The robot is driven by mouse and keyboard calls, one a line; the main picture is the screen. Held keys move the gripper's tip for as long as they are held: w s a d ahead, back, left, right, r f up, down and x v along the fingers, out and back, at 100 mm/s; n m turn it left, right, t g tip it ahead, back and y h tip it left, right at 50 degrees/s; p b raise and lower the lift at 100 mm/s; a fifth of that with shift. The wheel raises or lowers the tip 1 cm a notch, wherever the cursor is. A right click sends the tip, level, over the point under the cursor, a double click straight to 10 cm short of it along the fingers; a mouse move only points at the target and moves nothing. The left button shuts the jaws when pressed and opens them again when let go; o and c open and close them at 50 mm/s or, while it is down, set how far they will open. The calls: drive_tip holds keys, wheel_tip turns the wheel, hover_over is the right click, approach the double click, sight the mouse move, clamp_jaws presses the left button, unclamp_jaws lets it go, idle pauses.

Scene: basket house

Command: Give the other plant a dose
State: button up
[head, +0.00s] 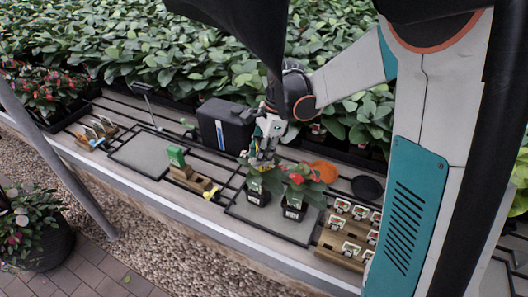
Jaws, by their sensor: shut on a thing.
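Two small potted plants in black pots stand side by side on the bench: a left plant (258,188), mostly green leaves, and a right plant (297,190) with red flowers. My gripper (263,158) is right above the left plant, pointing down. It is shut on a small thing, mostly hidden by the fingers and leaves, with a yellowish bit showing. I cannot tell whether that thing touches the plant. A wooden block (192,180) to the left has a green packet (177,156) and a small yellow item (212,192) on it.
A black box or can (226,126) stands behind, close to my gripper. An orange disc (324,171) and a black dish (367,187) lie right of the plants. A wooden rack of labelled pieces (349,233) is at right. A grey tray (139,156) at left is empty.

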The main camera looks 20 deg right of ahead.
sight(261, 168)
drive_tip(key=shift+f+b, duration=1.8)
drive_tip(key=shift+f, duration=0.9)
drive_tip(key=shift+f+b, duration=0.35)
drive_tip(key=shift+f, duration=0.2)
drive_tip(key=shift+r+p, duration=2.6)
drive_tip(key=shift+r, duration=0.95)
drive_tip(key=shift+f, duration=0.1)
